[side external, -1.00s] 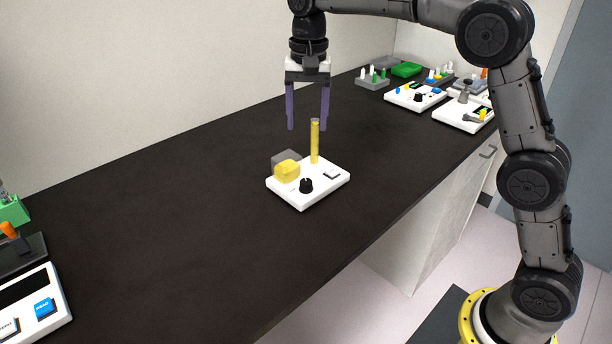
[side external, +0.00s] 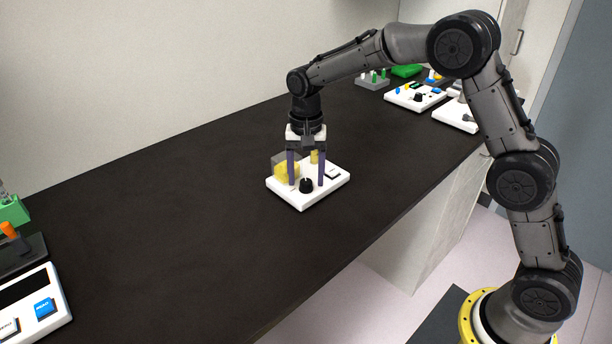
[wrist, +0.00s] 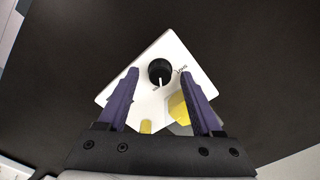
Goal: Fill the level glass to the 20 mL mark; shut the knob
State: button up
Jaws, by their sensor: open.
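A white board (side external: 318,196) carries a black knob (side external: 306,185), a clear box with yellow liquid (side external: 284,170) and the level glass (side external: 314,157), also yellow inside. My gripper (side external: 306,183) is open and low over the board, its purple fingers on either side of the knob. In the wrist view, the knob (wrist: 159,70) sits between the fingertips (wrist: 160,76) with a gap on each side. Its white pointer line points toward the gripper's palm. My gripper hides most of the level glass in the side view, so its liquid level and marks cannot be read.
Other white devices (side external: 414,97) and a grey rack (side external: 372,83) stand at the far right end. A device with a blue button (side external: 44,308) is at the near left. The black bench around the board is clear.

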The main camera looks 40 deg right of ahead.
jog(key=shift+f, duration=0.25)
grip_shut()
